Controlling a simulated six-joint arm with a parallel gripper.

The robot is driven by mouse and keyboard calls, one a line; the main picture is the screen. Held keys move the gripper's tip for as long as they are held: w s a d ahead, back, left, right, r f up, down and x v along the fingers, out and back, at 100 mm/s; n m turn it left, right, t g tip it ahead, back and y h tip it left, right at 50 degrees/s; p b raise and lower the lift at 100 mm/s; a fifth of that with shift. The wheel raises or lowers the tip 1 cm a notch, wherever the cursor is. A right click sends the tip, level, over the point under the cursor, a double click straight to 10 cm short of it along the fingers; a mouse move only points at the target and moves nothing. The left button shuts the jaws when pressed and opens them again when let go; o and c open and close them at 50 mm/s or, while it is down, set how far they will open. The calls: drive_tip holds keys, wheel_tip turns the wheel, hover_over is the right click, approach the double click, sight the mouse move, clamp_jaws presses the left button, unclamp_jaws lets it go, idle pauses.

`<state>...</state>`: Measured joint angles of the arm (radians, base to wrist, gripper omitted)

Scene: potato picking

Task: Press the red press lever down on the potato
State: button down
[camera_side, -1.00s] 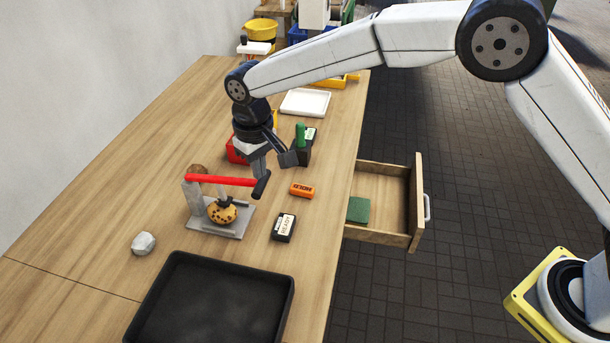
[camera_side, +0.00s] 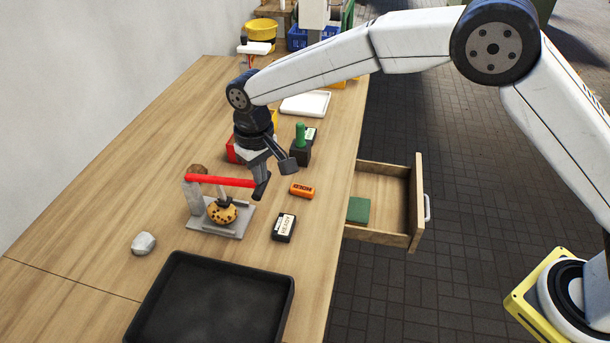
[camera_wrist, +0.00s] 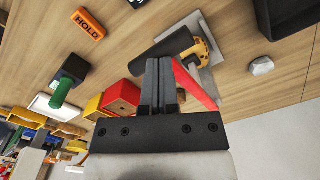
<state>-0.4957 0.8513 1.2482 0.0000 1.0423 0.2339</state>
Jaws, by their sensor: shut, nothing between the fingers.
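The press has a grey base (camera_side: 236,227), a red lever (camera_side: 220,181) and a black handle (camera_side: 262,188). The lever lies roughly level in the side view. A brown, dark-spotted potato (camera_side: 221,212) sits on the base, with the plunger at its top; I cannot tell if they press together. My gripper (camera_side: 259,179) is shut and empty at the handle end. In the wrist view my gripper (camera_wrist: 158,62) covers part of the black handle (camera_wrist: 162,47), beside the red lever (camera_wrist: 194,86); contact is unclear. The potato (camera_wrist: 200,47) is partly hidden there.
A black tray (camera_side: 176,258) lies in front, a grey stone (camera_side: 143,243) to the left. A READY block (camera_side: 284,227), an orange HOLD block (camera_side: 302,191) and a green-handled block (camera_side: 301,148) stand on the right. An open drawer (camera_side: 420,205) juts from the table.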

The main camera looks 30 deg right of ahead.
drive_tip(key=shift+f, duration=0.85)
idle(0.7)
drive_tip(key=shift+r, duration=0.1)
drive_tip(key=shift+r, duration=4.5)
drive_tip(key=s+d+f+m+t, duration=0.1)
drive_tip(key=s+d, duration=0.3)
drive_tip(key=d, duration=0.5)
drive_tip(key=s+d+f+m, duration=0.1)
drive_tip(key=s+d, duration=0.2)
drive_tip(key=d, duration=0.5)
drive_tip(key=s+d+f, duration=0.2)
drive_tip(key=s+d, duration=0.3)
drive_tip(key=s, duration=0.2)
drive_tip(key=s+d+f+m+t, duration=0.1)
drive_tip(key=s+d+f, duration=0.1)
drive_tip(key=s+d, duration=0.3)
drive_tip(key=s, duration=0.3)
drive_tip(key=shift+f+t, duration=0.2)
drive_tip(key=shift+t, duration=0.1)
